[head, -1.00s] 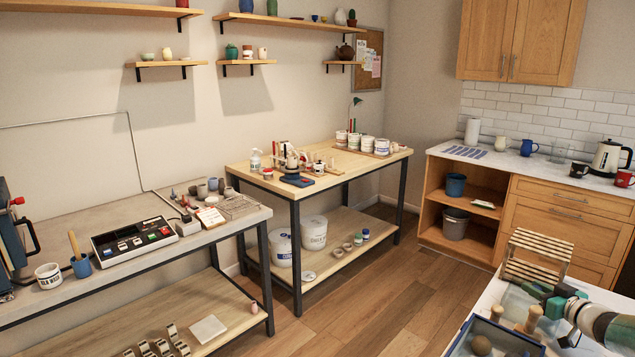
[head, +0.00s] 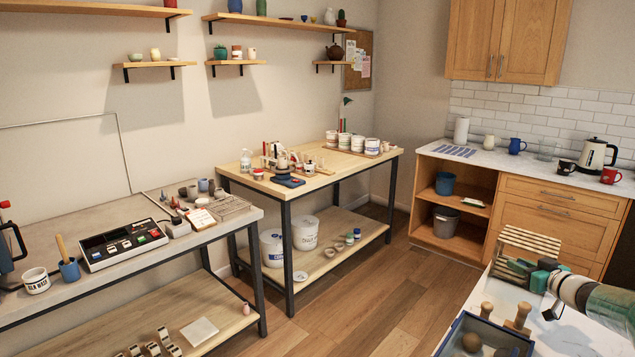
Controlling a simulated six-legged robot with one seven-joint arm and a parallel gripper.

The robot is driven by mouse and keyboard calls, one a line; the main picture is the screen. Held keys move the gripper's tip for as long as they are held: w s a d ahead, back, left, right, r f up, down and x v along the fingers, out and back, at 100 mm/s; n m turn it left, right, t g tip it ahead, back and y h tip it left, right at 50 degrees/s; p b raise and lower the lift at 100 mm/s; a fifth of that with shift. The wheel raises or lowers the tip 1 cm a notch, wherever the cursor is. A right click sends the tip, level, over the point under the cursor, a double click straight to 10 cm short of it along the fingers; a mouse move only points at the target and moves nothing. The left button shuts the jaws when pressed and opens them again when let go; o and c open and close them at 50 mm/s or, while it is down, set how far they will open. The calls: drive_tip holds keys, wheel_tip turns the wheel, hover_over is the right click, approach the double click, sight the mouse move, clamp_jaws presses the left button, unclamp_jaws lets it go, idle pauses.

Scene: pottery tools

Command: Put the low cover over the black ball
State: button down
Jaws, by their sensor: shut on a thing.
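My gripper (head: 514,268), green and dark, reaches in from the right above the white table at the lower right. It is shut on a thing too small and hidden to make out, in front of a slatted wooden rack. I cannot tell whether this is the low cover. A dark round ball (head: 471,342) sits in a blue-rimmed tray (head: 447,335) at the bottom edge; its color looks brownish black. Two wooden knobbed pieces, one upright (head: 486,310) and one with a wider base (head: 518,317), stand beyond the ball. My gripper is beyond and above them.
The slatted wooden rack (head: 530,240) stands at the back of the white table (head: 560,338). A wooden workbench (head: 345,163) with pots and a grey bench (head: 120,215) with a control box stand farther left. Wooden floor (head: 400,290) lies clear between.

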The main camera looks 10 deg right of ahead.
wheel_tip(320, 180, down, 5)
drive_tip(key=a+v, duration=0.1)
drive_tip(key=v, duration=0.9)
drive_tip(key=shift+d+r, duration=0.25)
drive_tip(key=shift+d, duration=0.15)
drive_tip(key=shift+w, duration=0.1)
